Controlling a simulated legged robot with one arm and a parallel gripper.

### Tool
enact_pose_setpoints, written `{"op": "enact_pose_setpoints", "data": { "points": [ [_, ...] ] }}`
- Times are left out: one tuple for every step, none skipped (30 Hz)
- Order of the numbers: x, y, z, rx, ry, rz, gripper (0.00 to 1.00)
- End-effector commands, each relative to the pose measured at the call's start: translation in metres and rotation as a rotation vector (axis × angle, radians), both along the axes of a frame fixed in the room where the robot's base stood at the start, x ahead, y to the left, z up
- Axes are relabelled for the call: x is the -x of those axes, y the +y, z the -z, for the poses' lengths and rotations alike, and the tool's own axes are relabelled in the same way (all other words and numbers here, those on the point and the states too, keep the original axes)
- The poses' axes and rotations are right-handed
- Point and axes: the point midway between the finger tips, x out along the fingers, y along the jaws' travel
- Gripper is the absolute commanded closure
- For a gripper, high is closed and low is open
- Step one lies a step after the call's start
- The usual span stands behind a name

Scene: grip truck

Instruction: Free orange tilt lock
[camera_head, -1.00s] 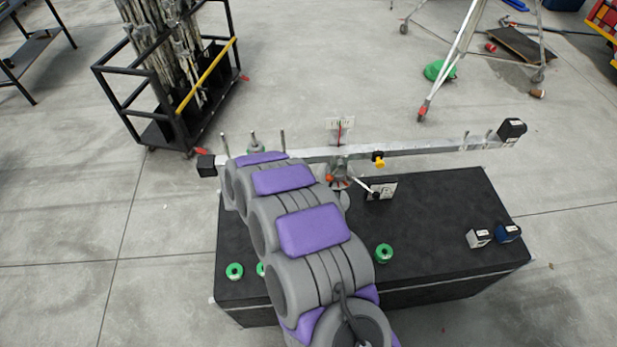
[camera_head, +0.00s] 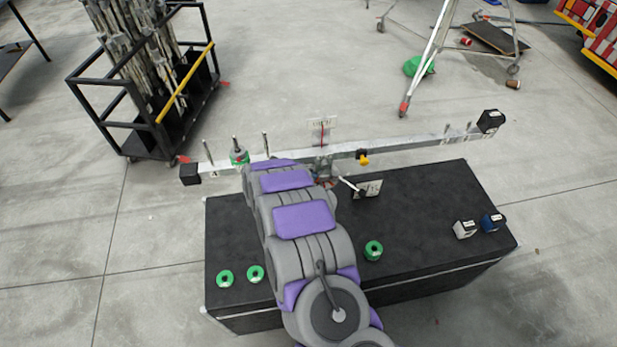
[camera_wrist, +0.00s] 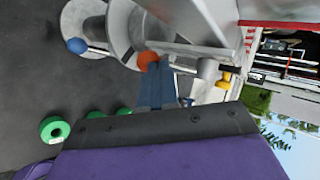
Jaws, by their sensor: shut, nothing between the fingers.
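The orange tilt lock (camera_wrist: 147,60) is a round orange knob beside the grey cylindrical stand (camera_wrist: 122,28) in the wrist view. My gripper (camera_wrist: 157,72) is shut and empty, its blue-grey fingers with their tips right at the knob. I cannot tell whether they touch it. In the head view my arm covers the gripper and most of the knob. The long grey beam (camera_head: 400,145) lies across the stand, with black end blocks (camera_head: 190,174) and several upright pegs.
A blue ball knob (camera_wrist: 77,45) on a rod is near the stand. A black cart (camera_head: 150,110) stands behind left. Open floor surrounds the bench.

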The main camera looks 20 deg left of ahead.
Motion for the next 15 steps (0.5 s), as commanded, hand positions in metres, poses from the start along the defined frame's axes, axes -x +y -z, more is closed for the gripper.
{"op": "enact_pose_setpoints", "data": {
  "points": [
    [0.0000, -0.0001, 0.0000, 0.000, 0.000, 0.000, 1.00],
    [0.0000, -0.0001, -0.0001, 0.000, 0.000, 0.000, 1.00],
    [0.0000, -0.0002, -0.0001, 0.000, 0.000, 0.000, 1.00],
    [-0.0001, -0.0002, 0.0000, 0.001, -0.001, 0.001, 1.00],
    [0.0001, -0.0002, 0.0001, 0.002, -0.001, 0.000, 1.00],
    [0.0000, -0.0003, 0.0006, 0.005, -0.003, 0.000, 1.00],
    [0.0000, -0.0005, 0.0012, 0.009, -0.005, 0.000, 1.00],
    [-0.0001, -0.0006, 0.0017, 0.014, -0.009, 0.000, 1.00],
    [-0.0002, -0.0008, 0.0028, 0.023, -0.014, 0.000, 1.00],
    [-0.0002, -0.0012, 0.0037, 0.032, -0.019, 0.000, 1.00],
    [-0.0004, -0.0016, 0.0046, 0.042, -0.026, 0.001, 1.00],
    [-0.0007, -0.0021, 0.0058, 0.059, -0.035, 0.001, 1.00],
    [-0.0009, -0.0024, 0.0067, 0.073, -0.044, 0.001, 1.00],
    [-0.0011, -0.0024, 0.0077, 0.086, -0.052, 0.000, 1.00],
    [-0.0013, -0.0026, 0.0095, 0.106, -0.065, -0.001, 1.00]
  ]
}}
